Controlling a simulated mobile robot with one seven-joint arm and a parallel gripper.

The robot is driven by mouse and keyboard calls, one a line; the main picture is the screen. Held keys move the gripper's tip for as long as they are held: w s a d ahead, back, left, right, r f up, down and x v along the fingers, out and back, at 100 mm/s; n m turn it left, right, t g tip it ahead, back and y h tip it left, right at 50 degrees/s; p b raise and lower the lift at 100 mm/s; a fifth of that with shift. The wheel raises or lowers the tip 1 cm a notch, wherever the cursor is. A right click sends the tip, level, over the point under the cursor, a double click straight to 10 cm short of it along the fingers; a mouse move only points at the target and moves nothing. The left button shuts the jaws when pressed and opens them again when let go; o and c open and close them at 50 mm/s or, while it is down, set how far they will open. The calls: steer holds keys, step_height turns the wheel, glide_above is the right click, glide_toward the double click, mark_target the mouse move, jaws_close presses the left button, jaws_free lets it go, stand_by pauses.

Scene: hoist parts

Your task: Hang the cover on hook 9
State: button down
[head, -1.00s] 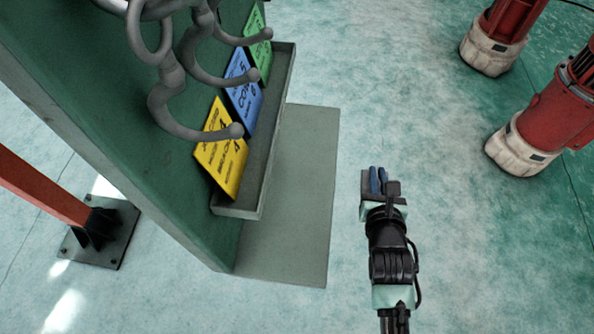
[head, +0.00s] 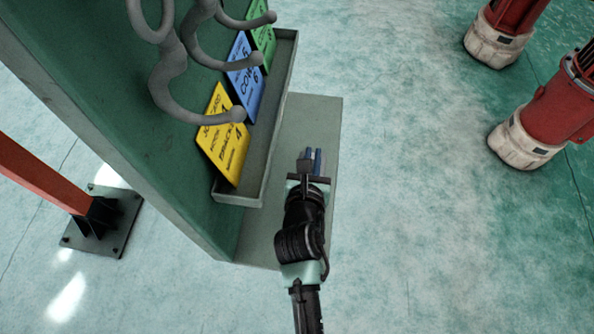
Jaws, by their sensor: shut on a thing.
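My gripper (head: 312,160) has blue fingertips and is above the grey foot plate of the green board, right of the tray. It is shut on a small dark grey piece (head: 304,167), which I take to be the cover; its shape is mostly hidden by the fingers and wrist. Several grey curved hooks (head: 170,88) stick out from the green board at upper left, above and left of my gripper. No hook number 9 can be read, so I cannot tell which is hook 9.
A grey tray (head: 276,118) along the board holds a yellow card (head: 222,140) marked 4, a blue card (head: 243,80) marked 6 and a green card (head: 264,38). Red machines with pale bases (head: 525,142) stand at right. The floor between is clear.

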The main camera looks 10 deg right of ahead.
steer(key=a+f, duration=0.1)
steer(key=w+a+f+b, duration=0.1)
steer(key=shift+w+a, duration=0.1)
steer(key=shift+a, duration=0.2)
step_height(320, 180, down, 5)
steer(key=shift+r+b, duration=0.2)
steer(key=shift+b, duration=0.75)
steer(key=shift+w+a+f, duration=0.1)
steer(key=shift+a+f, duration=0.05)
steer(key=shift+a, duration=0.05)
steer(key=shift+f, duration=0.1)
steer(key=c, duration=1)
jaws_free()
steer(key=shift+o, duration=0.2)
steer(key=v, duration=1.2)
